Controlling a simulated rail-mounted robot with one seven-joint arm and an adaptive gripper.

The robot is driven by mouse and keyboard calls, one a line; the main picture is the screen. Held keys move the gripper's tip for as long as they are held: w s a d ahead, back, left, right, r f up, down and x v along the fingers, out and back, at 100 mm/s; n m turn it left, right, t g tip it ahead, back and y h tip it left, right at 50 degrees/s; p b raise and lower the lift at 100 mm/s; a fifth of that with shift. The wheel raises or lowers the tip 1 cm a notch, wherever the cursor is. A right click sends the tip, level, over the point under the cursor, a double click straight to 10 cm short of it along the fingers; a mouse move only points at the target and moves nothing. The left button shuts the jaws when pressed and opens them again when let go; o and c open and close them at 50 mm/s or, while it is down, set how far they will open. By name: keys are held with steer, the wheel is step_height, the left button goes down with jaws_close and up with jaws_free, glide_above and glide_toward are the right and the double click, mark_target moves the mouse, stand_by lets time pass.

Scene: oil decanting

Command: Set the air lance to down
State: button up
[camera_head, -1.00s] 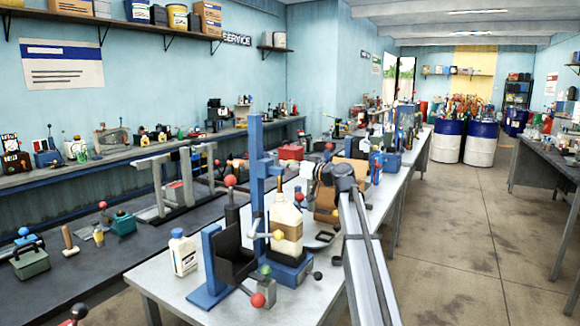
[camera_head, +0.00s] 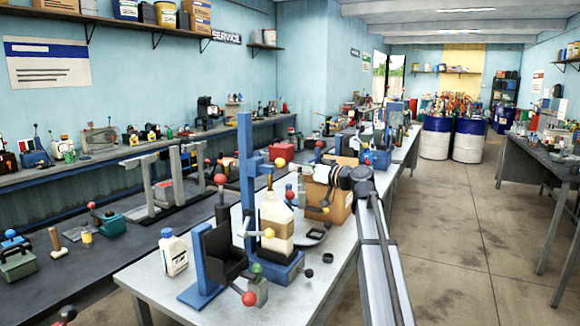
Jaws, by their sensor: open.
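A tall blue post (camera_head: 246,180) stands on the near bench. My arm reaches in from the bottom right. My gripper (camera_head: 308,170) is at its far end, right of the carriage and apart from the red knob. It is small and partly hidden by my wrist; it is open and appears empty.
A black cradle on a blue stand (camera_head: 205,262), with a red-knobbed lever (camera_head: 248,298), stands in front. A white bottle (camera_head: 173,253) is at its left. A cardboard box (camera_head: 330,197) stands behind my arm. Loose black caps (camera_head: 309,272) lie on the bench (camera_head: 150,290).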

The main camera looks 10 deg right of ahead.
steer(key=shift+v, duration=1.3)
